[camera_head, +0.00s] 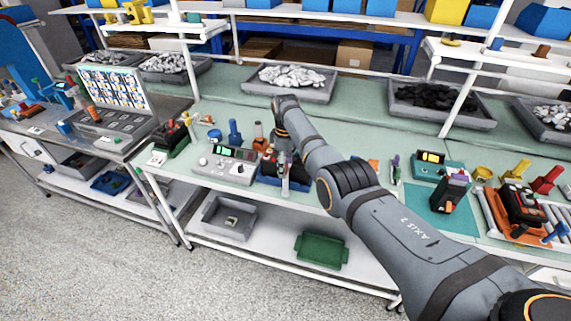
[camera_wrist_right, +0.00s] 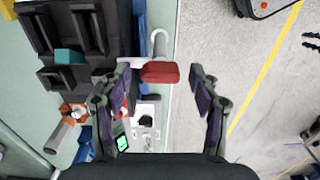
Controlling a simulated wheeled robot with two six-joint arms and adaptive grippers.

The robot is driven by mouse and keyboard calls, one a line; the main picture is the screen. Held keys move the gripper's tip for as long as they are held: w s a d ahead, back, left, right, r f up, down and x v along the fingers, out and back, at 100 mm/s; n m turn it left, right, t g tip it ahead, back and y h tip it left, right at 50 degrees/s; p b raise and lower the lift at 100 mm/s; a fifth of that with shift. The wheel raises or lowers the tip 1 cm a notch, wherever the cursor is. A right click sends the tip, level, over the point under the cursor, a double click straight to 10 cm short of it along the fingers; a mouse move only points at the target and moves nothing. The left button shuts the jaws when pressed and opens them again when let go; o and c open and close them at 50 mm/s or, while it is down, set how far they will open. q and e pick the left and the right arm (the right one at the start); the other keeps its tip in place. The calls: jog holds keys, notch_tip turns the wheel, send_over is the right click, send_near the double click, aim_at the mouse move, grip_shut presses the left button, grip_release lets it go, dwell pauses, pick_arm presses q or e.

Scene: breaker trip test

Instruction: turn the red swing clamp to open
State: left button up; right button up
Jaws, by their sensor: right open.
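The red swing clamp shows in the right wrist view as a red handle (camera_wrist_right: 160,72) at the end of a pale grey bar (camera_wrist_right: 160,42). It lies at the table's edge. My right gripper (camera_head: 285,174) is open, with one finger to each side of the red handle in the wrist view. Neither finger visibly touches it, and the depth between them is hard to tell. In the head view my right arm reaches over the table and the gripper hides most of the clamp. My left gripper is in neither view.
A dark compartmented holder (camera_wrist_right: 70,72) lies left of the clamp in the wrist view. A grey control box with a green display (camera_head: 222,167) stands beside the gripper. A black device (camera_head: 448,194) on a teal mat is farther right. Open floor (camera_wrist_right: 245,60) lies beyond the table edge.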

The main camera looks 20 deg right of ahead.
jog(key=shift+c, duration=0.5)
jog(key=c, duration=1.1)
jog(key=shift+o, duration=0.2)
jog(key=m, duration=0.3)
jog(key=shift+m+p, duration=0.4)
jog(key=m, duration=0.4)
jog(key=shift+m, duration=0.3)
jog(key=m, duration=0.4)
jog(key=shift+p, duration=0.35)
jog(key=shift+m, duration=2.8)
